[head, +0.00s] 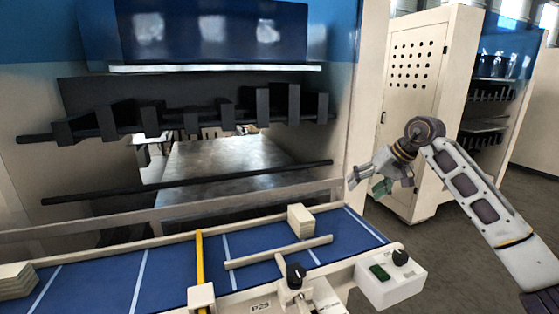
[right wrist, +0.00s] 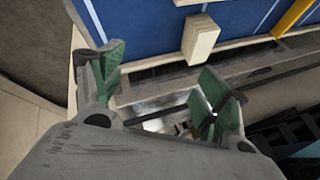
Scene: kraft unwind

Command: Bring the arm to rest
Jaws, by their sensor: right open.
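My right arm comes in from the right in the head view. Its gripper (head: 368,184) hangs in the air to the right of the belt's far end, in front of the pale cabinet. The right wrist view shows its two green-padded fingers (right wrist: 160,88) spread wide with nothing between them. The belt and the machine opening lie beyond the fingers in that view. My left gripper does not show in either view.
A blue conveyor belt (head: 180,273) with white stripes runs along the front. A cream block (head: 300,220) sits at its far edge, and stacked cream pieces (head: 14,281) lie at the left. A control box (head: 392,281) stands at the belt's right end. A perforated cabinet (head: 408,110) stands behind my gripper.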

